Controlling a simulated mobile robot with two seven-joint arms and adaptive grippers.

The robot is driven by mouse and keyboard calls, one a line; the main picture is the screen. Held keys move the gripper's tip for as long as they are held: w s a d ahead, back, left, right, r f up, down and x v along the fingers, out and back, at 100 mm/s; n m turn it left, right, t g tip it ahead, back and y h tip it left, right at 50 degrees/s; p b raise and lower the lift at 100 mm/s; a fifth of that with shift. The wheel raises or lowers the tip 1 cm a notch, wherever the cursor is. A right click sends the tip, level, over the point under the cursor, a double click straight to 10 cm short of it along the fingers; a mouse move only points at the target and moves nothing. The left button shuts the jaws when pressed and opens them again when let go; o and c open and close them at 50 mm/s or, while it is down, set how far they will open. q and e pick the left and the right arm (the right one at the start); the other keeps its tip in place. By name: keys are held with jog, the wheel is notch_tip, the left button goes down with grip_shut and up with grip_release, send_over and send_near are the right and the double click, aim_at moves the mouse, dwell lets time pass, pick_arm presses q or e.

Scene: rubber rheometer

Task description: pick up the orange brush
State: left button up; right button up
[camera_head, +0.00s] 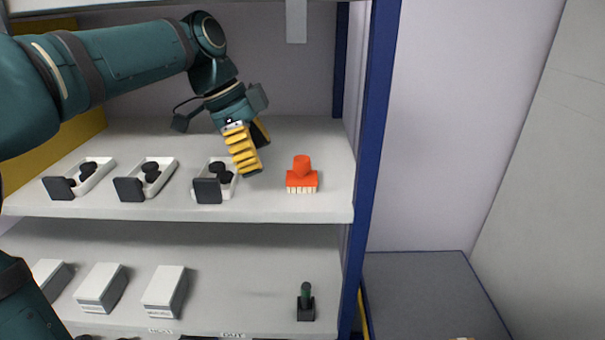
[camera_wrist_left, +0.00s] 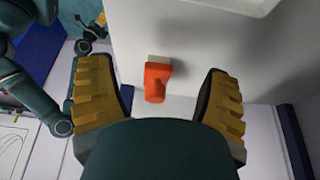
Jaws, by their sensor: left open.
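Nothing is held. What appears to be my right arm's end (camera_wrist_left: 92,35) shows small at the upper left of that view; its jaw state is unclear.
Several white trays with black pieces stand left of the brush; the nearest tray (camera_head: 214,181) is just below my left gripper. White boxes (camera_head: 165,290) and a dark green-handled tool (camera_head: 306,303) are on the lower shelf. A blue post (camera_head: 373,150) borders the right side.

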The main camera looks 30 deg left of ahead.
aim_at(306, 175)
pick_arm(q)
jog(key=d, duration=0.1)
jog(key=w+d, duration=0.2)
jog(key=d, duration=0.1)
jog(key=shift+w+d+f+p, duration=0.15)
jog(key=shift+w+d, duration=0.15)
jog(key=shift+d, duration=0.2)
jog(key=shift+w+d+p, duration=0.15)
jog(key=shift+w+d, duration=0.1)
jog(key=shift+d, duration=0.25)
jog(key=shift+x, duration=2.35)
jog(key=shift+a, duration=0.1)
jog(key=c, duration=1.3)
